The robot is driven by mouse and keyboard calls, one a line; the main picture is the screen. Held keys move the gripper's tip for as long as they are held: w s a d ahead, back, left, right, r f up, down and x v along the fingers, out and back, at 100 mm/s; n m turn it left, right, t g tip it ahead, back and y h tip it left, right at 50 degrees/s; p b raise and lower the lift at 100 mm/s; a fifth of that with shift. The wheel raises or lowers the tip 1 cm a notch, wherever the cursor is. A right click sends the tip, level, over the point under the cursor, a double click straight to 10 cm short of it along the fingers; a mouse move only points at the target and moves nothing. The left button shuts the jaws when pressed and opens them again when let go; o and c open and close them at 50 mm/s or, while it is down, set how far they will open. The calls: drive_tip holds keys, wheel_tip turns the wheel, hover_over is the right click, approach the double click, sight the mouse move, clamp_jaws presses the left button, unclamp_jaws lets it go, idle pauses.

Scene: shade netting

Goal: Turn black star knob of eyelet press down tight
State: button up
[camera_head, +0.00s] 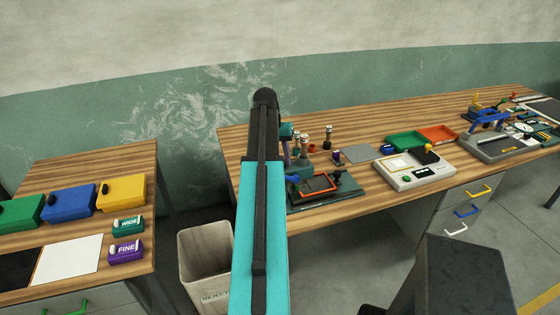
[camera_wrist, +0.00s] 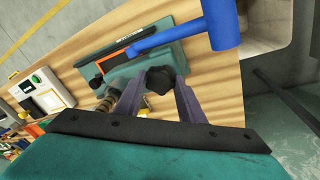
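The eyelet press (camera_head: 340,193) has a teal base and stands at the near left of the long bench. It also shows in the wrist view (camera_wrist: 182,57), with a blue lever (camera_wrist: 165,38) and an orange-red frame (camera_wrist: 116,58). Its black star knob (camera_wrist: 160,79) lies between the tips of my gripper's two purple-grey fingers (camera_wrist: 160,84). The fingers are spread on either side of the knob; firm contact does not show. A smaller dark round knob (camera_wrist: 96,82) sits at the base's edge. In the head view my arm hides the star knob and most of my gripper.
Several small posts (camera_head: 328,137) stand behind the press. A white device (camera_head: 415,172), a green tray (camera_head: 406,141) and an orange tray (camera_head: 438,134) are to its right. A reject bin (camera_head: 203,258) stands on the floor between this bench and the left bench (camera_head: 95,165).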

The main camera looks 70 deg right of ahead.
drive_tip(key=o, duration=0.4)
drive_tip(key=shift+c, duration=0.2)
drive_tip(key=shift+s+d+p+v, duration=0.1)
drive_tip(key=shift+p+v, duration=0.4)
drive_tip(key=shift+v, duration=0.25)
drive_tip(key=shift+s+d+p+v, duration=0.15)
drive_tip(key=shift+p+v, duration=0.35)
drive_tip(key=shift+v, duration=0.25)
drive_tip(key=shift+a, duration=0.15)
drive_tip(key=n+t+p, duration=0.1)
drive_tip(key=n, duration=0.3)
drive_tip(key=shift+r+n, duration=0.1)
drive_tip(key=shift+n, duration=0.2)
drive_tip(key=n, duration=0.4)
drive_tip(key=shift+s+t+h+p, duration=0.15)
drive_tip(key=shift+t+h+p, duration=0.15)
drive_tip(key=n, duration=0.4)
drive_tip(key=shift+s+t, duration=0.1)
drive_tip(key=shift+t, duration=0.3)
drive_tip(key=shift+n+t, duration=0.4)
drive_tip(key=shift+n, duration=2)
